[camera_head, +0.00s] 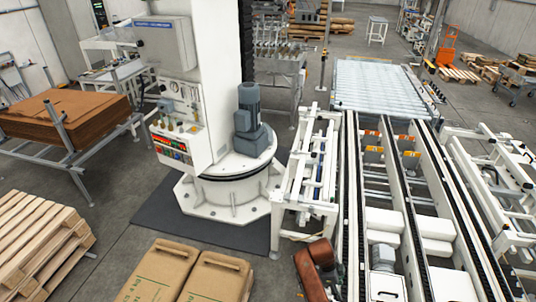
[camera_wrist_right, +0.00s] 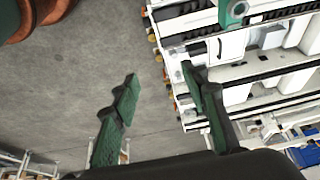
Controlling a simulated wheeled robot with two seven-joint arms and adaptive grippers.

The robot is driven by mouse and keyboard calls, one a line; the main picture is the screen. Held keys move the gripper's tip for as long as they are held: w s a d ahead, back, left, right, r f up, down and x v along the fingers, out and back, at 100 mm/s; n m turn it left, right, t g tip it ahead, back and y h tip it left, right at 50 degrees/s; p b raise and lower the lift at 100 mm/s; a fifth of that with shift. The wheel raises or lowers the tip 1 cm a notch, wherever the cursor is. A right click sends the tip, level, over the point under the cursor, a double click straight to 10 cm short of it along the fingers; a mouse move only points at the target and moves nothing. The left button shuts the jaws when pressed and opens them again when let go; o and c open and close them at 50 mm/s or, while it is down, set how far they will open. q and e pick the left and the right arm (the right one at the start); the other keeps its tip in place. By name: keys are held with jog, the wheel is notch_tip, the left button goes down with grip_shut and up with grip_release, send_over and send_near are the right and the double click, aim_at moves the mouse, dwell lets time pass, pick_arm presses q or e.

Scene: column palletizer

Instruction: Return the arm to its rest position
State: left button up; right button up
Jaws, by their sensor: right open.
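My right gripper (camera_wrist_right: 160,79) shows in the right wrist view with its two green fingers spread apart. It is open, and nothing is between the fingers. Bare grey floor (camera_wrist_right: 100,75) shows behind the left finger. The white conveyor frame (camera_wrist_right: 240,93) lies beyond the right finger, and no contact can be made out. The fingers of my right gripper cannot be made out in the head view. My left gripper is in neither view.
The palletizer column (camera_head: 216,60) stands left of centre on its round base. Brown cartons or sacks (camera_head: 160,272) sit at the front. Wooden pallets (camera_head: 40,245) and brown sheets (camera_head: 65,112) stand at the left.

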jog(key=s+d+f+n+y+b, duration=0.15)
jog(key=s+f+n+b, duration=0.4)
jog(key=f, duration=1.35)
jog(key=s+d+f+n+y+b, duration=0.15)
jog(key=s+f+n, duration=0.45)
jog(key=s+f, duration=0.85)
jog(key=s+d+f+n+t+b, duration=0.1)
jog(key=s+f+n+b, duration=0.2)
jog(key=s+f, duration=0.9)
jog(key=s+d+f+n+t+y+b, duration=0.1)
jog(key=s+d+f+n+b, duration=0.1)
jog(key=s+f+n, duration=0.5)
jog(key=s+f+b, duration=0.1)
jog(key=s+f, duration=0.1)
jog(key=s, duration=0.3)
jog(key=s+f, duration=0.3)
jog(key=s, duration=0.3)
jog(key=shift+f+n+b, duration=0.25)
jog(key=shift+n+b, duration=0.1)
jog(key=shift+b, duration=0.05)
